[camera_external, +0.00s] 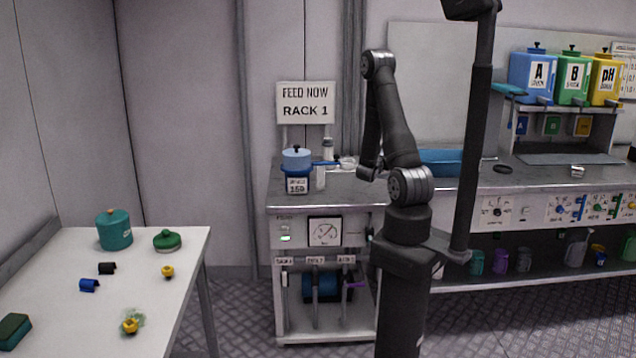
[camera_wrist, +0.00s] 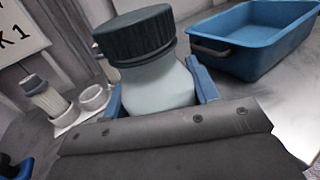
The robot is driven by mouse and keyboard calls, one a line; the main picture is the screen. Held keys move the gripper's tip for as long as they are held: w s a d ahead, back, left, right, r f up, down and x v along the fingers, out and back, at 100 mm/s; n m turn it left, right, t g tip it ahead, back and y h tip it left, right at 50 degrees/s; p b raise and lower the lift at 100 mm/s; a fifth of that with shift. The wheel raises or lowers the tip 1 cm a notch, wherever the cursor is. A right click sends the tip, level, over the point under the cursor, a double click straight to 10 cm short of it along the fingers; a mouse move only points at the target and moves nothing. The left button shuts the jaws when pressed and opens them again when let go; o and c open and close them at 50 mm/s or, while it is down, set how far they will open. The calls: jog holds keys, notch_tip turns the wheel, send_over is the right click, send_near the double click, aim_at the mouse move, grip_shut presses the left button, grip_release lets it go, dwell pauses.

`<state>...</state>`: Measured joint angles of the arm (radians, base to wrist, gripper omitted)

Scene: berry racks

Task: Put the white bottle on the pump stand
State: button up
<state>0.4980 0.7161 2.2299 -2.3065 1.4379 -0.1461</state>
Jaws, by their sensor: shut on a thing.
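In the wrist view, the white bottle (camera_wrist: 158,84) with a dark ribbed cap stands between the blue fingers of my gripper (camera_wrist: 160,90), which is shut on it. The bottle looks slightly tilted in this view, and its lower part is hidden behind the gripper body. I cannot tell for sure which thing is the pump stand.
A blue tray (camera_wrist: 258,40) lies right of the bottle. On the rack bench, a blue pot (camera_external: 297,158) stands below the sign (camera_external: 305,103). A shelf at right holds blue, green and yellow canisters (camera_external: 572,78). A white table (camera_external: 60,285) at left carries small items.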

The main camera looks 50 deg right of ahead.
jog(key=shift+s+d+r, duration=0.25)
jog(key=shift+s+r, duration=0.2)
jog(key=shift+s, duration=0.3)
jog(key=shift+s+d+r, duration=0.25)
jog(key=shift+s+r, duration=0.25)
jog(key=shift+s, duration=0.2)
jog(key=shift+s+d+r, duration=0.25)
jog(key=shift+s+r, duration=0.2)
jog(key=shift+s, duration=0.3)
jog(key=shift+w, duration=0.1)
